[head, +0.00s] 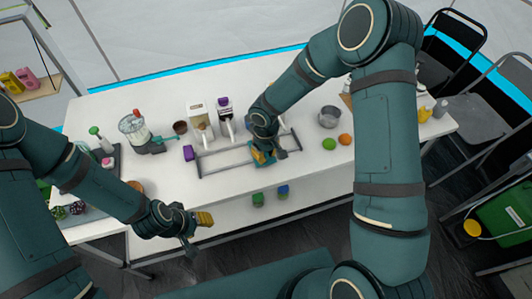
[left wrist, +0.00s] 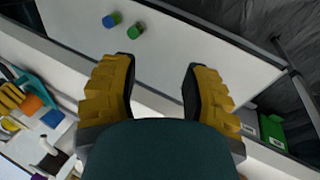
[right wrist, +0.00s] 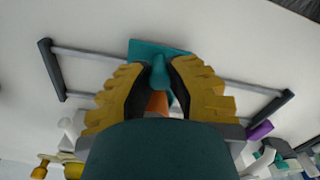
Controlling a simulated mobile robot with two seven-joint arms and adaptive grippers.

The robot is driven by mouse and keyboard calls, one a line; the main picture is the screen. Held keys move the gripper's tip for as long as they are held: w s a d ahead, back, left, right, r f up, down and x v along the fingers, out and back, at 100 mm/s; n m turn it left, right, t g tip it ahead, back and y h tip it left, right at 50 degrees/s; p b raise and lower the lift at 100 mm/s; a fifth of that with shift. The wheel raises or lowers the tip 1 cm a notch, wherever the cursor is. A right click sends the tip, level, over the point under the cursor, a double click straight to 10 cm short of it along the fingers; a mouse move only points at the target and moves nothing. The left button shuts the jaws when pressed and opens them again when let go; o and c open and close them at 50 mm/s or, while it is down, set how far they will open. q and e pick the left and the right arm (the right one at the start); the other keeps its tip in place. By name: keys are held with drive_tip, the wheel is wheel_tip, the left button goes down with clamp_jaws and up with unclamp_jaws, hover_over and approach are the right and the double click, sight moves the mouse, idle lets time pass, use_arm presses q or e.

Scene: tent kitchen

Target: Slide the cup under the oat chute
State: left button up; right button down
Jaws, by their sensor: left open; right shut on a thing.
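My right gripper (head: 262,154) is shut on a teal upright handle (right wrist: 160,72) on a flat teal plate (right wrist: 140,48), which lies at the rail frame (right wrist: 95,56) on the table. An orange piece (right wrist: 157,102), possibly the cup, shows between the fingers, mostly hidden; it also shows in the left wrist view (left wrist: 31,104). A white dispenser with tan contents (head: 199,113) and one with a purple top (head: 225,106) stand behind the frame. I cannot tell which is the oat chute. My left gripper (head: 196,221) is open and empty off the front table edge.
A purple block (head: 188,153) is beside the frame's left end. A hand-cranked jar (head: 135,127) and brown cup (head: 180,127) stand left. A metal pot (head: 329,117), green ball (head: 329,143) and orange ball (head: 345,139) are right.

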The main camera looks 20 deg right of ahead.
drive_tip(key=a+b, duration=0.1)
drive_tip(key=a, duration=0.4)
drive_tip(key=a+b, duration=0.2)
drive_tip(key=a, duration=0.3)
drive_tip(key=a+b, duration=0.2)
drive_tip(key=a, duration=0.4)
drive_tip(key=shift+s, duration=0.3)
drive_tip(key=shift+a, duration=0.65)
drive_tip(key=c, duration=0.8)
unclamp_jaws()
drive_tip(key=shift+a, duration=0.15)
drive_tip(key=shift+c, duration=0.2)
wheel_tip(320, 180, up, 12)
